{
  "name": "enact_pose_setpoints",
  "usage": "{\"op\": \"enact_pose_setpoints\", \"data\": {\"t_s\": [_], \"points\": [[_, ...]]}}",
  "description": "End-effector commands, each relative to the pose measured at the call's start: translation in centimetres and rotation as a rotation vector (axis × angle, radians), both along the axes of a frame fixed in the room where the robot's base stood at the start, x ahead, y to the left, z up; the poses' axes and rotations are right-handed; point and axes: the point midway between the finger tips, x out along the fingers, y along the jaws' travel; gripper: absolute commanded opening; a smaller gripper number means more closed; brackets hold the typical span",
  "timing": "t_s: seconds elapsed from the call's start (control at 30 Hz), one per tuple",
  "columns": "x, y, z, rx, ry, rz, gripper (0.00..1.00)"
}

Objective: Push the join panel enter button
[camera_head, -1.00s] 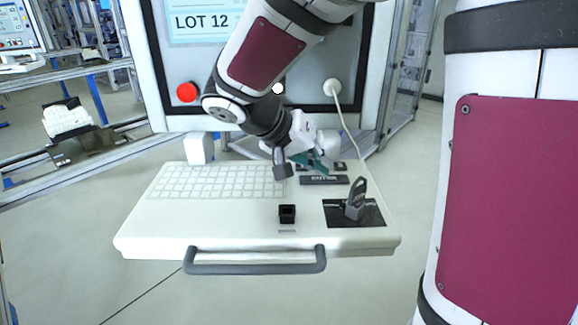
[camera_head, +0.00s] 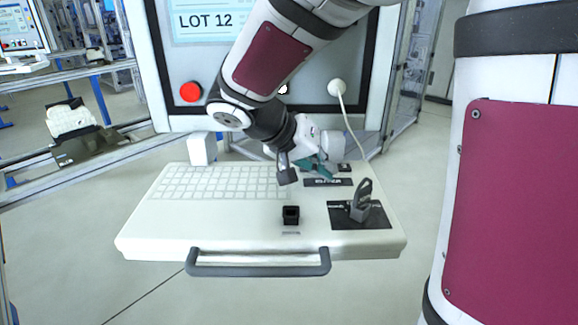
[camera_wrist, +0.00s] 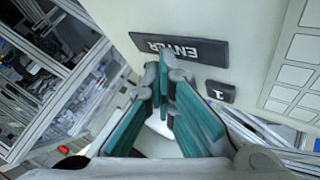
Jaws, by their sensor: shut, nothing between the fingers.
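The dark ENTER button (camera_head: 328,183) is a wide bar on the right of the white panel's keyboard shelf (camera_head: 230,225). In the wrist view the ENTER button (camera_wrist: 195,50) shows large, its label upside down, with the fingertips at its lower edge in the picture. My gripper (camera_head: 318,167), with teal finger pads, is shut and empty, right over the back edge of the button in the head view. It also shows in the wrist view (camera_wrist: 165,75). I cannot tell whether the fingertips touch the button.
A smaller dark key (camera_wrist: 221,92) sits beside ENTER. On the shelf are white keys (camera_head: 220,182), a black square socket (camera_head: 291,215) and a grey upright latch (camera_head: 361,203) on a black plate. A red button (camera_head: 190,92) and a white cable (camera_head: 348,125) are on the upright panel behind.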

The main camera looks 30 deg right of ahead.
Motion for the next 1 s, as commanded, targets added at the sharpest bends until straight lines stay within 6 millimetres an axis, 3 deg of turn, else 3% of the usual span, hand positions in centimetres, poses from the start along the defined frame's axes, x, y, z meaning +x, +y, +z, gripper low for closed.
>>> {"op": "enact_pose_setpoints", "data": {"t_s": [0.47,0.83,1.0], "points": [[-0.1,0.0,1.7,0.000,0.001,-0.001,0.00],[0.0,0.0,1.9,0.000,0.000,0.000,0.00],[-0.1,0.0,3.2,0.001,-0.002,-0.001,0.00]]}}
